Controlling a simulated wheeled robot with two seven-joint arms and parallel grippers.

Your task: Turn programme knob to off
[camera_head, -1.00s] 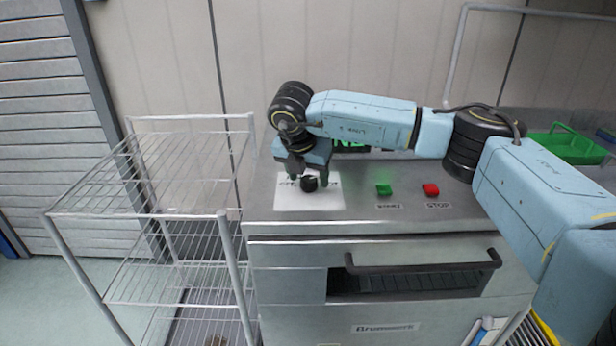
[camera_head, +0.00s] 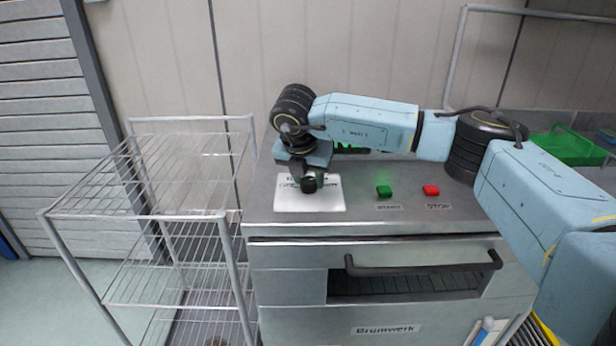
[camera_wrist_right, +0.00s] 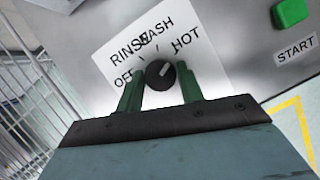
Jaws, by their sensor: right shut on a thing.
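The programme knob (camera_head: 309,184) is a small black round dial on a white label sheet (camera_head: 328,203) at the left of the machine's top. In the right wrist view the knob (camera_wrist_right: 160,74) stands between my two green fingertips, with OFF, RINSE, WASH and HOT printed around it. Its pale pointer line slants to the upper right, toward the HOT side and away from OFF. My right gripper (camera_head: 307,178) is shut on the knob from above and behind; it also shows in the right wrist view (camera_wrist_right: 160,88). My left gripper is not in view.
A green START button (camera_head: 384,191) and a red STOP button (camera_head: 431,190) sit right of the knob. The oven-like front has a dark handle (camera_head: 425,267). A wire rack (camera_head: 150,214) stands close on the left. A green tray (camera_head: 568,148) is at the back right.

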